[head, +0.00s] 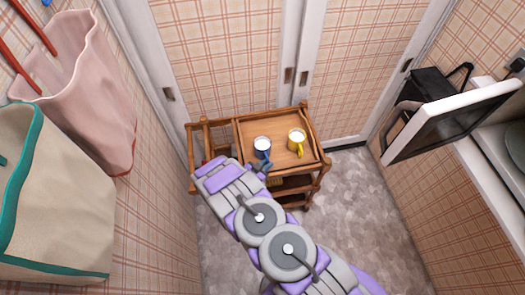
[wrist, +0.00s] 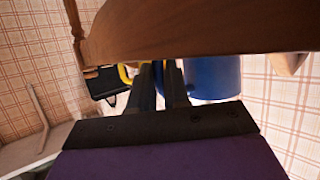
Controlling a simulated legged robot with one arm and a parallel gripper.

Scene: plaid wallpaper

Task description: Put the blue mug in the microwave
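The blue mug (head: 262,146) stands upright on the top of a wooden cart, with white showing inside it. In the wrist view its blue body (wrist: 213,78) is large, just right of my fingers. My gripper (head: 263,168) is at the cart's near edge, close beside the mug on its handle side. In the wrist view my two dark fingers (wrist: 160,85) are close together with a narrow gap.
A yellow mug (head: 297,141) stands right of the blue mug on the wooden cart (head: 292,158). Bags (head: 85,90) hang on the left wall. Floor (head: 350,200) is clear right of the cart.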

